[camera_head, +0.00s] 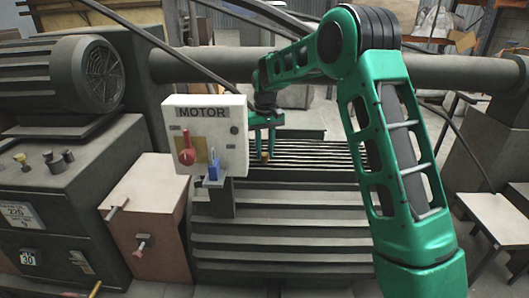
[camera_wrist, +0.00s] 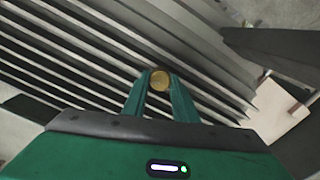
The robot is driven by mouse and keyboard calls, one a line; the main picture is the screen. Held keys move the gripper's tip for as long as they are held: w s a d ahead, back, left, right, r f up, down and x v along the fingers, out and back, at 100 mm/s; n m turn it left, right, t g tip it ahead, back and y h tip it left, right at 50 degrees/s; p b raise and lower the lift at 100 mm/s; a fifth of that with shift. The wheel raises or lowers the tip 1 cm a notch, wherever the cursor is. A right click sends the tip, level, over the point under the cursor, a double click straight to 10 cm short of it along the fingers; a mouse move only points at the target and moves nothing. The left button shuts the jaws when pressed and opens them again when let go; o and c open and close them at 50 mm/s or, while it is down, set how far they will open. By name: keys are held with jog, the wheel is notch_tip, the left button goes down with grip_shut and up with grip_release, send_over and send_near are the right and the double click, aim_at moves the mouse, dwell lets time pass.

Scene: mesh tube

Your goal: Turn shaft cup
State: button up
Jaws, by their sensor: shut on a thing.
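The shaft cup (camera_wrist: 161,79) is a small round brass-coloured piece seen end-on in the wrist view. It sits between the tips of my gripper's two green fingers (camera_wrist: 160,90). In the head view, the cup (camera_head: 265,156) is a small yellowish bit just below my gripper (camera_head: 264,148), which points down over the dark ribbed surface. My gripper is shut on the cup. What lies under the cup, and whether it sits on a shaft, is hidden.
The white MOTOR box (camera_head: 235,160), with a red knob and a blue switch, stands just left of my gripper. Dark ribs (camera_head: 290,240) spread below. A large motor (camera_head: 60,75) is at the left, a brown box (camera_head: 150,215) in front. A pale seat (camera_head: 500,218) is at the right.

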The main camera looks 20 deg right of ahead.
jog(key=m, duration=0.5)
jog(key=shift+w+r+m, duration=0.15)
jog(key=shift+w+m, duration=0.05)
jog(key=shift+m, duration=0.1)
jog(key=m, duration=2)
jog(key=shift+m, duration=0.4)
jog(key=m, duration=1)
jog(key=shift+m, duration=0.4)
jog(key=m, duration=0.5)
jog(key=shift+s+m, duration=0.1)
jog(key=shift+m, duration=0.2)
